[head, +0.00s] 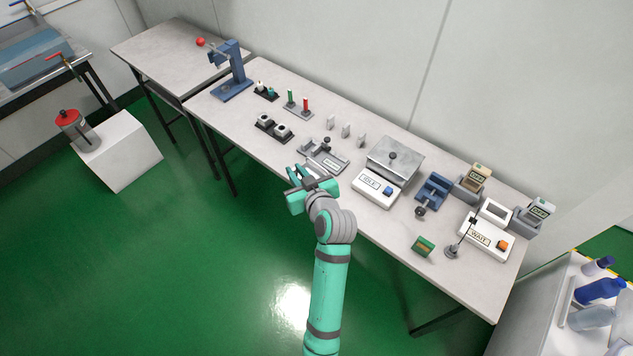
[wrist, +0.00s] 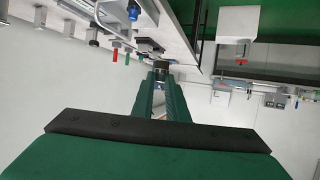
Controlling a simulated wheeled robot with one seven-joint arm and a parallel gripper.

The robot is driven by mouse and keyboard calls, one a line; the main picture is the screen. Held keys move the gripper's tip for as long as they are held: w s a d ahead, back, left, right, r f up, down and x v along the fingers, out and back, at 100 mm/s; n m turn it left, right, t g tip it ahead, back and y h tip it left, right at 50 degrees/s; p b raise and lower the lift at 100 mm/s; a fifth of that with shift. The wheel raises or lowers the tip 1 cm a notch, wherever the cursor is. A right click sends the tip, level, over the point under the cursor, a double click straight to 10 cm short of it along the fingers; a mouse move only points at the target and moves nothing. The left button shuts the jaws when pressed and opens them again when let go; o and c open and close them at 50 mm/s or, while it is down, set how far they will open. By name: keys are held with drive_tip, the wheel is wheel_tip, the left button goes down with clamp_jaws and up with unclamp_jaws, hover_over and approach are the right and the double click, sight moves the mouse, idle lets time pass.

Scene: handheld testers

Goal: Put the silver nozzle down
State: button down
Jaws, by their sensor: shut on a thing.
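My gripper (head: 301,174) is at the front edge of the long table, just in front of a grey labelled fixture (head: 323,157) with a dark knob. In the wrist view my gripper (wrist: 161,74) is shut, its two green fingers reaching forward to a small grey piece, the silver nozzle (wrist: 160,65), at the tips. The nozzle is small and partly hidden by the fingers. In the head view I cannot make it out clearly against the gripper. I cannot tell whether it touches the table.
The long table (head: 232,125) carries a black two-cup holder (head: 273,128), red and green pins (head: 298,103), a blue press (head: 232,72), an IDLE device (head: 375,189), a blue vise (head: 432,190) and a WAIT device (head: 486,238). Bare tabletop lies left of the two-cup holder.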

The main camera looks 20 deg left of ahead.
drive_tip(key=w+d+f, duration=0.1)
drive_tip(key=f, duration=0.1)
drive_tip(key=w+d+f, duration=0.3)
drive_tip(key=w+f, duration=0.1)
drive_tip(key=f, duration=0.1)
drive_tip(key=shift+w+d, duration=0.1)
drive_tip(key=shift+d, duration=0.1)
drive_tip(key=shift+s+a+f, duration=0.1)
drive_tip(key=shift+s+f, duration=0.1)
drive_tip(key=shift+f, duration=1.5)
drive_tip(key=c, duration=2)
unclamp_jaws()
drive_tip(key=shift+r, duration=0.1)
